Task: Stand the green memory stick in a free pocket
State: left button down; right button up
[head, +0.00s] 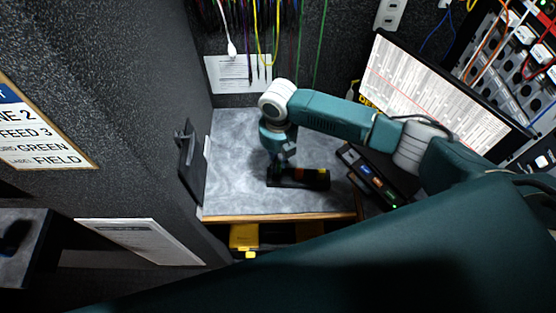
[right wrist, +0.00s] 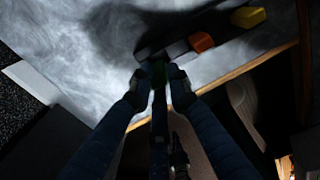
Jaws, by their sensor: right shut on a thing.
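My right gripper (head: 284,158) is over the grey counter, at the left part of a dark pocket block (head: 300,184). In the right wrist view its fingertips (right wrist: 159,76) are shut on the green memory stick (right wrist: 159,70), which looks dark green in shadow. The stick is at the near end of the block (right wrist: 180,48), which also carries an orange stick (right wrist: 201,41) and a yellow stick (right wrist: 248,17). I cannot tell whether the green stick is in a pocket or just above it. The left gripper is not in view.
The grey counter (head: 235,150) is clear left of the block; its wooden front edge (head: 270,217) is close. A dark panel with coloured lights (head: 372,176) and a tilted screen (head: 435,90) stand on the right. A black bracket (head: 190,165) is on the left wall.

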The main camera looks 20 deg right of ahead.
aim_at(278, 163)
jog(key=shift+f+b, duration=1)
jog(key=shift+f, duration=0.7)
jog(key=o, duration=0.9)
notch_tip(278, 163, up, 12)
